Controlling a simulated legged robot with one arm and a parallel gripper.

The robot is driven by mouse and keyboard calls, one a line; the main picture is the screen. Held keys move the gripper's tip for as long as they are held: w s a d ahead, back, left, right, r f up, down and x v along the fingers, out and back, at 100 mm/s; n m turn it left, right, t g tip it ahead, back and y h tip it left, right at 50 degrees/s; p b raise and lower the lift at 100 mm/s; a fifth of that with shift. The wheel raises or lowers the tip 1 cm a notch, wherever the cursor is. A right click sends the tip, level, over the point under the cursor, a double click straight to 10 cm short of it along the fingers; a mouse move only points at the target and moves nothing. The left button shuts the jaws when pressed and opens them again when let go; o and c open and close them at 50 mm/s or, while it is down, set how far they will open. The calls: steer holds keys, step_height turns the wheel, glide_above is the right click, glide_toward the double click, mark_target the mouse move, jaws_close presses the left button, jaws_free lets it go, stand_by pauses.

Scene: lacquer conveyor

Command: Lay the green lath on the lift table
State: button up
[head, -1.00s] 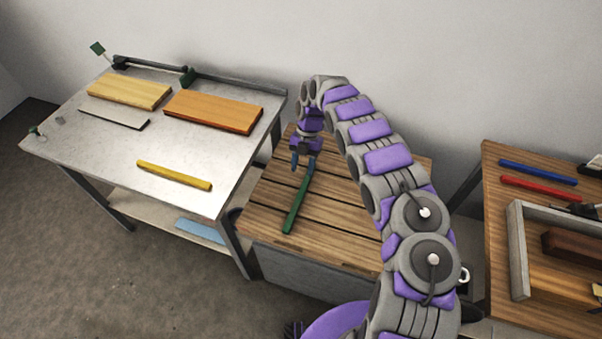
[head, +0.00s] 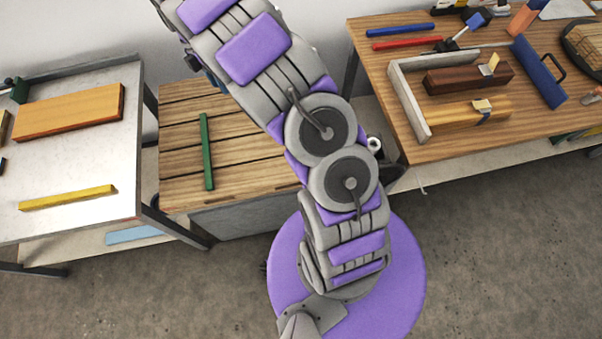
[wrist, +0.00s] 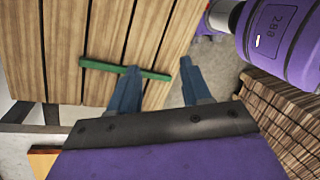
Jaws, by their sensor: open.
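The green lath (head: 206,151) lies flat across the slats of the wooden-topped lift table (head: 240,155), which stands between two other tables. In the wrist view the lath (wrist: 97,65) also lies on the slatted top (wrist: 60,30), with both of its ends over the boards. My gripper (wrist: 160,88) is open, its two blue fingers spread with nothing held between them. In the picture one finger covers part of the lath, but the gripper appears to be apart from it. In the head view my arm reaches up past the top edge, and the fingers are not visible there.
A metal table (head: 75,215) on the left holds an orange board (head: 70,112) and a yellow strip (head: 68,198). A wooden bench (head: 455,145) on the right holds blue and red strips, a grey frame and tools. Boards around the lath are clear.

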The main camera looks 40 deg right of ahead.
steer(key=s+d+r+m, duration=0.3)
steer(key=s+r+m, duration=0.85)
steer(key=s, duration=0.55)
steer(key=s+a+m, duration=0.2)
steer(key=s+m, duration=0.2)
steer(key=s, duration=0.7)
steer(key=s+a+m+t, duration=0.1)
steer(key=s+m, duration=0.3)
steer(key=s, duration=0.7)
steer(key=shift+s+a+y, duration=0.15)
steer(key=shift+a+y, duration=0.25)
steer(key=shift+a, duration=0.1)
steer(key=shift+a, duration=0.1)
